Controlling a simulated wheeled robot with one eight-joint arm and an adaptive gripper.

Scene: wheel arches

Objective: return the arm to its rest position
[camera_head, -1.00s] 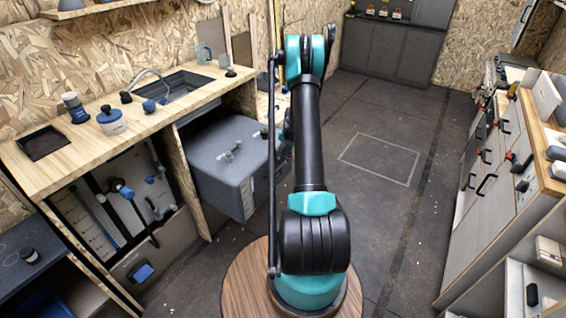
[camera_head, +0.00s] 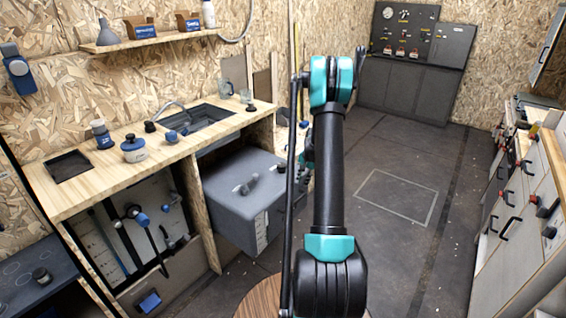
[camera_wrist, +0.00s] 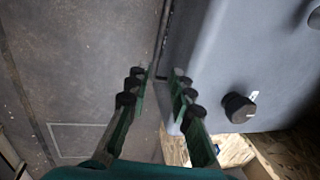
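My arm (camera_head: 329,165) stands in the middle of the head view, teal and black, its black link rising from a big lower joint to a teal upper joint. My gripper is not visible there. In the wrist view my gripper (camera_wrist: 159,78) has two green fingers with dark pads, held apart. I see nothing between them. The grey box-like drawer (camera_wrist: 225,55) fills the right of that view, beyond the fingers; whether they touch it I cannot tell.
The grey drawer (camera_head: 235,212) juts out under the wooden counter (camera_head: 95,185) at left, close to my arm. Light cabinets (camera_head: 530,215) line the right side. The dark floor (camera_head: 385,235) between is clear. Dark cupboards (camera_head: 405,90) stand at the back.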

